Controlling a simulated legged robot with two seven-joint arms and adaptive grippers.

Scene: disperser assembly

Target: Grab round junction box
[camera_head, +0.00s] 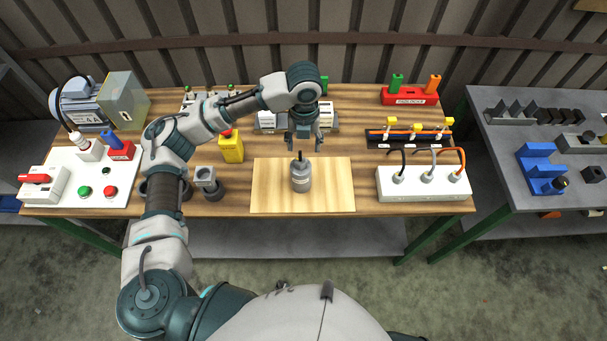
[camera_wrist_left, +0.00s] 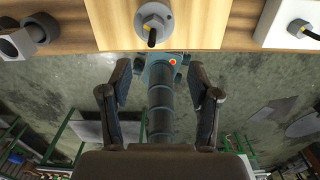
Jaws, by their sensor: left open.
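The round junction box (camera_head: 301,177) is a grey cylinder with a narrower top and a short dark cable stub. It stands upright on a light wooden board (camera_head: 268,186) at the front middle of the table. My left gripper (camera_head: 305,146) hangs just behind and above it in the head view, jaws open and empty. In the left wrist view the junction box (camera_wrist_left: 153,21) shows at the top, beyond the open fingers (camera_wrist_left: 159,68) and apart from them. My right gripper is not in view.
A yellow box (camera_head: 231,148) and small grey parts (camera_head: 207,180) stand left of the board. A white block with cables (camera_head: 423,184) stands right. A control panel (camera_head: 82,178) and motor (camera_head: 80,102) are at far left. A grey side table (camera_head: 500,150) is at right.

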